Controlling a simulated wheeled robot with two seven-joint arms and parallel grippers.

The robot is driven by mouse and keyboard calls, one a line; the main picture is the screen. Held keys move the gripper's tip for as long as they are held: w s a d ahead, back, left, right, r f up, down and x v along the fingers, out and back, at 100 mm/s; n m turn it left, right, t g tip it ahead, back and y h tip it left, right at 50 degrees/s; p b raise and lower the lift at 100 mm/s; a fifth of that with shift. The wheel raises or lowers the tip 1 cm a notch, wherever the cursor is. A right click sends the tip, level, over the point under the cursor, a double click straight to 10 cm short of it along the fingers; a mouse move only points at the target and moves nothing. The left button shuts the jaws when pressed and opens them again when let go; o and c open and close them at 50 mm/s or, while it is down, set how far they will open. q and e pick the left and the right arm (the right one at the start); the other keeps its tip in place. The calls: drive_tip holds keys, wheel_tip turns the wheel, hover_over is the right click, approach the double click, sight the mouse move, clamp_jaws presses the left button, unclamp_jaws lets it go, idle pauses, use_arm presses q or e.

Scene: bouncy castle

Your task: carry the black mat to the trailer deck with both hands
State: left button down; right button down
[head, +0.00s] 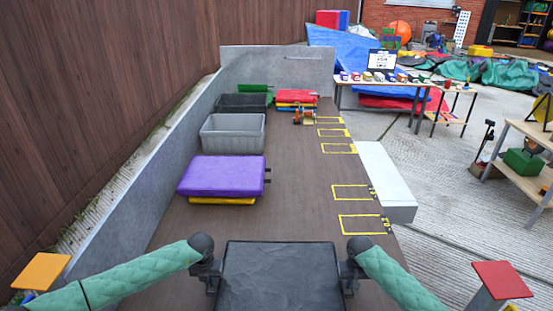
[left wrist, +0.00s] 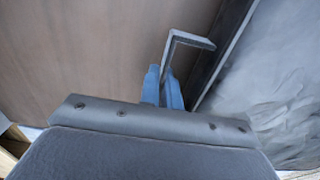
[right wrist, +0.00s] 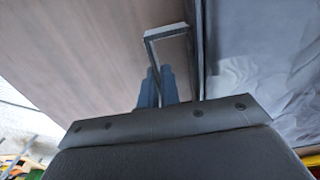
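The black mat (head: 281,275) is at the bottom centre of the head view, flat and level, between my two grippers. It shows at the right of the left wrist view (left wrist: 280,85) and right wrist view (right wrist: 255,75). My left gripper (head: 213,284) is at its left side, its blue fingers (left wrist: 164,88) closed around a grey side handle (left wrist: 192,40). My right gripper (head: 350,284) holds the matching handle (right wrist: 168,32) with its fingers (right wrist: 157,86). The brown trailer deck (head: 290,195) lies ahead and below. I cannot tell the mat's height above it.
A purple mat (head: 222,174) lies on a yellow one at the deck's left. Grey (head: 232,133) and black (head: 243,102) crates stand behind it. Yellow outlines (head: 352,192) line the right side. A grey wall (head: 140,170) bounds the left. The deck's middle is clear.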

use_arm(q)
drive_tip(key=shift+f+b, duration=0.5)
use_arm(e)
drive_tip(key=shift+d+f, duration=0.3)
drive_tip(key=shift+f, duration=0.25)
use_arm(q)
drive_tip(key=shift+s+f, duration=0.1)
use_arm(e)
drive_tip(key=shift+d, duration=0.1)
use_arm(q)
drive_tip(key=c, duration=1.6)
unclamp_jaws()
drive_tip(key=shift+d, duration=0.1)
use_arm(e)
drive_tip(key=c, duration=1.6)
unclamp_jaws()
drive_tip(key=shift+s+f, duration=0.1)
drive_tip(key=shift+f, duration=0.05)
use_arm(q)
drive_tip(key=shift+s+d, duration=0.1)
use_arm(e)
drive_tip(key=shift+a, duration=0.2)
